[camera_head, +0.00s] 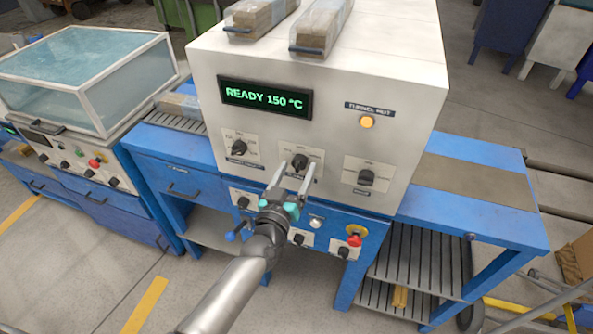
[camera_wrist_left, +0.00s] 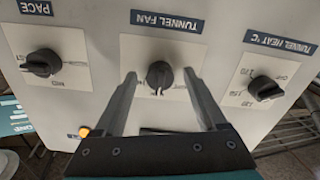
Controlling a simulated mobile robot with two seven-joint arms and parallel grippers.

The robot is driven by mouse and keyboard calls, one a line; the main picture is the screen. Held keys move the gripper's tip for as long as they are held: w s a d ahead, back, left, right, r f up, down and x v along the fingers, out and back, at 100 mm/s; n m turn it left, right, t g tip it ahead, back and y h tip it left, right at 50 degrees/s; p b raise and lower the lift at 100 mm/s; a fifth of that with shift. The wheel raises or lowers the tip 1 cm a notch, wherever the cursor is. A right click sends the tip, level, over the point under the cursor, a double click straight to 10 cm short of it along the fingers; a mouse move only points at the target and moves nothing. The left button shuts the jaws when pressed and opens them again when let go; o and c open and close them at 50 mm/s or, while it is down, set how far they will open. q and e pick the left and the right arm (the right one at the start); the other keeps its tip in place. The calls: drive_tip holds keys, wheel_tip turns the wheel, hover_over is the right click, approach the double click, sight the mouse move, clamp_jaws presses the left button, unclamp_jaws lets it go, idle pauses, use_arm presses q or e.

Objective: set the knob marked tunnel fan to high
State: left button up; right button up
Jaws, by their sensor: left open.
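The tunnel fan knob (camera_wrist_left: 158,74) is a dark round knob on a pale plate, under the label TUNNEL FAN in the wrist view, where the lettering is upside down. In the head view it is the middle knob (camera_head: 300,162) of the upper row on the white machine front. My left gripper (camera_head: 296,171) is open, its two fingers reaching to either side of this knob. In the wrist view the gripper (camera_wrist_left: 160,78) shows a gap on both sides of the knob. The plate's setting words are too small or partly hidden to read surely. My right gripper is not in view.
The tunnel heat knob (camera_wrist_left: 265,88) and pace knob (camera_wrist_left: 43,62) flank it. A display (camera_head: 265,98) reads READY 150 °C. An orange lamp (camera_head: 367,122) is lit. Below are more knobs and a red button (camera_head: 354,240). A clear-covered machine (camera_head: 85,75) stands left.

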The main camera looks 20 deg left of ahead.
use_arm(q)
drive_tip(key=shift+w, duration=0.25)
drive_tip(key=shift+c, duration=0.4)
clamp_jaws()
